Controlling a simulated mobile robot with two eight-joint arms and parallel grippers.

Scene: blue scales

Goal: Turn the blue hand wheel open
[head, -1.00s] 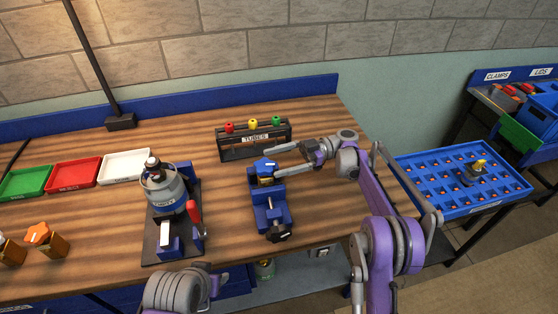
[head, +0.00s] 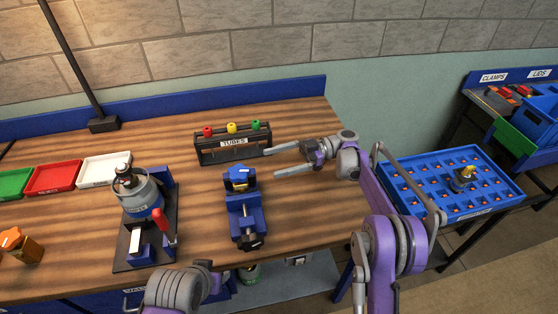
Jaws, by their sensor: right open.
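A blue hand wheel (head: 236,171) tops a small yellowish valve body at the far end of the blue vise (head: 245,217), which stands on the wooden workbench. The wheel's exact turn is too small to read. My right gripper (head: 272,163) is open and empty to the right of the wheel. Its two fingers point left toward the wheel, with a visible gap between their tips and the wheel. My left gripper is out of view.
A tube rack (head: 233,144) stands close behind the wheel and fingers. A grey canister on a stand (head: 137,192) with a red lever is left of the vise. An orange-wheeled valve (head: 20,244) sits far left. A blue grid tray (head: 450,183) is right of the bench.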

